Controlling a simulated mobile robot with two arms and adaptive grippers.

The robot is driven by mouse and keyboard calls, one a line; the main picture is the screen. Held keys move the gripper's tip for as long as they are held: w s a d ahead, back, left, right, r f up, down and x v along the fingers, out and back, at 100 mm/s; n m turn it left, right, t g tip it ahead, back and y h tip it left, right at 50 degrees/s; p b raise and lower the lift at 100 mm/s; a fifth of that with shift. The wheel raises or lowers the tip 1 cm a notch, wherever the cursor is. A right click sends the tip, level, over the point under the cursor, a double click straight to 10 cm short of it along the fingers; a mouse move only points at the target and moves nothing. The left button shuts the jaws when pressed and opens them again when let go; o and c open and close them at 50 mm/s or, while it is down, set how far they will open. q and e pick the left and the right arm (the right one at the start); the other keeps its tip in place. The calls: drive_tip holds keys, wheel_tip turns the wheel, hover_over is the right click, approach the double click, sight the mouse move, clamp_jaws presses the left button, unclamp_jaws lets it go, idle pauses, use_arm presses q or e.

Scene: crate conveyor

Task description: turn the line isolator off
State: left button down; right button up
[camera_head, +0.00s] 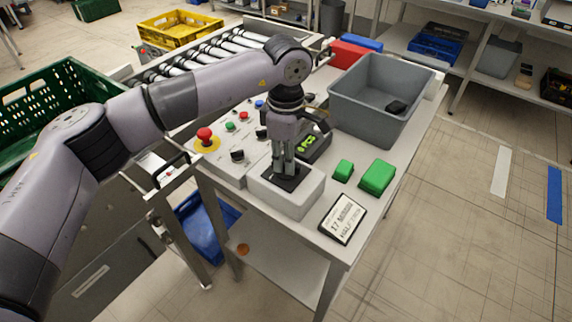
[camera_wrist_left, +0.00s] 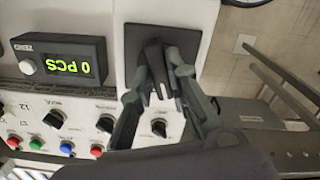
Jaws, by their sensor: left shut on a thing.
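The line isolator is a light grey box (camera_head: 301,198) with a black square plate (camera_head: 292,183) on top, at the near end of the table. In the left wrist view, its black handle (camera_wrist_left: 155,56) stands on the dark plate (camera_wrist_left: 190,42) and runs roughly up and down the picture. My left gripper (camera_head: 284,170) points straight down over the box and is shut on the handle, one finger on each side. In the head view the fingers hide most of the handle. Any position marks on the plate cannot be read. My right gripper is not in view.
A control panel with a red emergency button (camera_head: 205,136) and several knobs lies left of the isolator. A counter display (camera_head: 312,147) stands behind it. Green blocks (camera_head: 377,177), a label card (camera_head: 342,219) and a grey crate (camera_head: 360,112) are to the right. A conveyor lies behind.

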use_arm(q)
drive_tip(key=n+b, duration=0.3)
drive_tip(key=shift+f+n, duration=0.1)
drive_tip(key=shift+n, duration=0.3)
drive_tip(key=n+b, duration=0.2)
drive_tip(key=n, duration=0.1)
drive_tip(key=shift+n, duration=0.3)
drive_tip(key=n+b, duration=0.2)
drive_tip(key=n, duration=0.1)
drive_tip(key=shift+n, duration=0.3)
drive_tip(key=shift+r+n+b, duration=0.2)
drive_tip(key=shift+n+b, duration=0.45)
drive_tip(key=shift+n, duration=0.75)
drive_tip(key=c, duration=1.5)
unclamp_jaws()
drive_tip(key=shift+c, duration=0.2)
